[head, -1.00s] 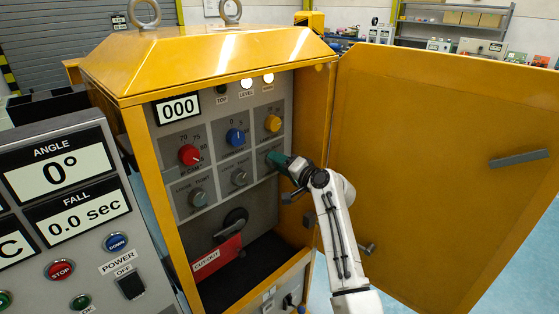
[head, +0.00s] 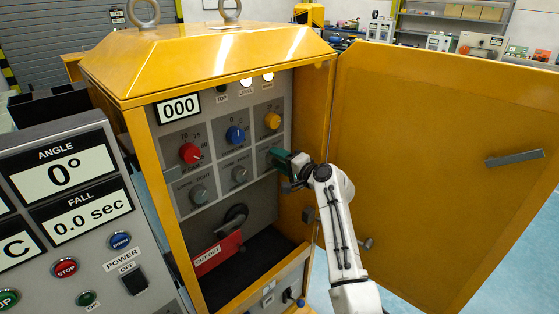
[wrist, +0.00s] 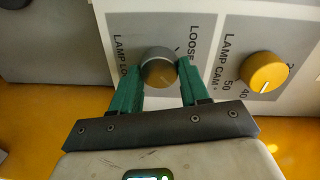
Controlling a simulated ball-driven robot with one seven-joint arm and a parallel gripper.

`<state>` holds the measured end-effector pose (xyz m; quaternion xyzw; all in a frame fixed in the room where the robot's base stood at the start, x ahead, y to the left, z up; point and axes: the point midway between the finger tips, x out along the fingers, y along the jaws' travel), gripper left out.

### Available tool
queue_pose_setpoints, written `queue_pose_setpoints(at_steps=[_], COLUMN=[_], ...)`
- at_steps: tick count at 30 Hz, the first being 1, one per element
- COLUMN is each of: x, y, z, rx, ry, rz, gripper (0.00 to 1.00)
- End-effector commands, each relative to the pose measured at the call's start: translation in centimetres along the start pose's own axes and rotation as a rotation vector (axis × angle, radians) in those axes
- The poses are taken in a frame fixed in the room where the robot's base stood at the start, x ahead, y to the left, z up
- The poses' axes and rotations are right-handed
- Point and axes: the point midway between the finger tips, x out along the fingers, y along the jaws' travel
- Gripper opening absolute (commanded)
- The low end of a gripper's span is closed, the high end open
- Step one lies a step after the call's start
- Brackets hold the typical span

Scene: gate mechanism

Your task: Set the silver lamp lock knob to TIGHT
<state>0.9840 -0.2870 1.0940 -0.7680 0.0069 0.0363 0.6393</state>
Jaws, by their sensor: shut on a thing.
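The silver lamp lock knob (wrist: 159,70) sits on a grey panel plate lettered LAMP LO... and LOOSE in the wrist view. My gripper (wrist: 160,78) has green fingers, one on each side of the knob, shut on it. The TIGHT mark is not readable, and I cannot tell where the knob's pointer stands. In the head view my gripper (head: 277,158) reaches into the yellow cabinet (head: 140,150) at the right end of the lower knob row and hides the knob.
A yellow lamp cam knob (wrist: 264,72) is right of the gripper in the wrist view. Red (head: 189,153) and blue (head: 235,134) knobs are on the same panel. The open yellow door (head: 430,170) stands right of my arm. A red cut-out tag (head: 218,252) hangs below.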

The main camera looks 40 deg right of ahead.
Motion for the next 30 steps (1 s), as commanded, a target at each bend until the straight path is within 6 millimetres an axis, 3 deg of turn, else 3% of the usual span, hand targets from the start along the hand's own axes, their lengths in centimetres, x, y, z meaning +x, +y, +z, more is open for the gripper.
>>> queue_pose_setpoints(at_steps=[2,3,10,20,30], x=[-0.1,-0.1,-0.1,-0.4,-5.6], y=[0.2,0.2,0.1,0.1,0.4], z=[-0.1,-0.1,-0.1,0.0,-0.1], rx=[0.003,0.003,0.001,0.000,-0.001], ry=[0.001,0.002,0.001,0.001,0.004], rz=[0.003,0.003,0.002,0.001,0.002], gripper=[0.14,0.48,0.70,0.70,0.70])
